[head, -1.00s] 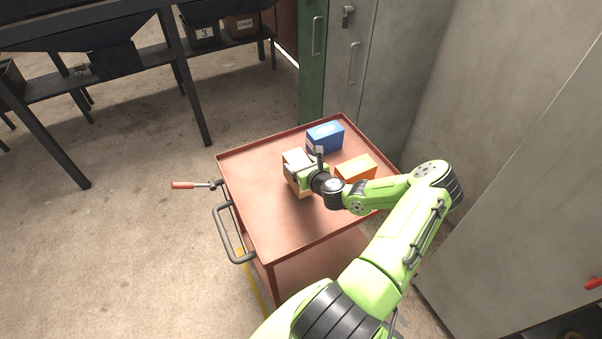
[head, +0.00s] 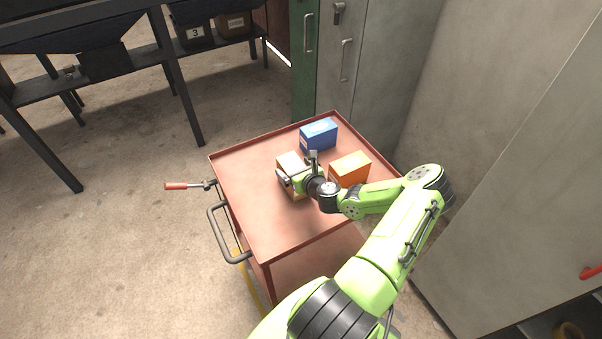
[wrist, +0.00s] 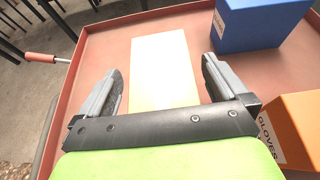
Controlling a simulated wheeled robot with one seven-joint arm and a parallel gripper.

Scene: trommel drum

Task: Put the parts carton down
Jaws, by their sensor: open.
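The parts carton, a pale tan box, stands on the red cart top (head: 262,225), left of the other two boxes; I take it to be the carton (head: 289,163) under my gripper. In the wrist view its pale top (wrist: 160,70) lies between and beyond the fingers. My gripper (head: 297,178) is open, with a finger on each side of the carton and visible gaps to it in the wrist view (wrist: 160,92). The carton's lower near side is partly hidden by my gripper.
A blue box (head: 318,135) stands behind the carton, and an orange box (head: 350,170) marked GLOVES stands close on the right. The cart's front left is clear. Grey cabinets (head: 470,110) rise on the right. A red-handled lever (head: 178,186) sticks out at the cart's left.

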